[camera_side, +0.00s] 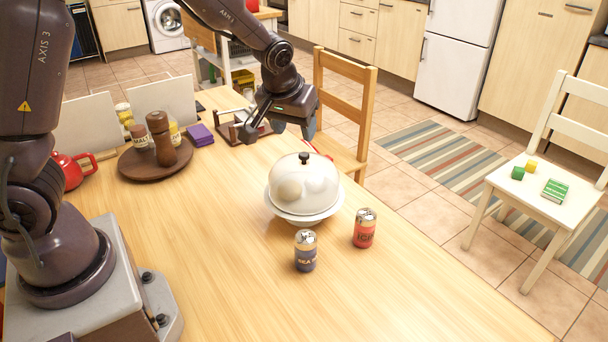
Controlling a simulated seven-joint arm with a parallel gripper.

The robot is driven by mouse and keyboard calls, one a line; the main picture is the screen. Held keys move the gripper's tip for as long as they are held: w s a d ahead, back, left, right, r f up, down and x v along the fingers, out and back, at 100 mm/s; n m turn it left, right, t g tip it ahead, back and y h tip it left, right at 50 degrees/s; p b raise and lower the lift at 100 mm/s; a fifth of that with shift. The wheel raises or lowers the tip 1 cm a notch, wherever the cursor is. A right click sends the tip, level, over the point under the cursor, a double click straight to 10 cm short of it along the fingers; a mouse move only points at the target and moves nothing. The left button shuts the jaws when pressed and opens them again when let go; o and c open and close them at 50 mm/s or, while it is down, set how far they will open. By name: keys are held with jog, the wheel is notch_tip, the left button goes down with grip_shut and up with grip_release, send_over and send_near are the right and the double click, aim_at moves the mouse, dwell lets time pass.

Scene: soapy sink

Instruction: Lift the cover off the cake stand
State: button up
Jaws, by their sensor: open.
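The cake stand (306,218) is white and stands on the wooden table, right of the middle. Its domed cover (304,186) is shiny and see-through or reflective, with a dark knob (304,158) on top. The cover sits upright on the stand's plate, and pale rounded shapes show in it; I cannot tell what they are. My gripper (280,131) is open and empty, pointing down. In the picture it is above and a little left of the knob, apart from the cover.
A blue can (305,251) and a red can (364,228) stand in front of the cake stand. A round brown tray (155,162) with a pepper mill (161,138) and jars, purple napkins (200,135) and a red teapot (72,170) are at left. A wooden chair (345,110) stands behind. The table's front is clear.

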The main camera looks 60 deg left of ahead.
aim_at(304, 154)
jog(key=x, duration=0.8)
jog(key=shift+w+d+f, duration=0.1)
jog(key=shift+d+f, duration=0.05)
jog(key=shift+d, duration=0.05)
grip_shut()
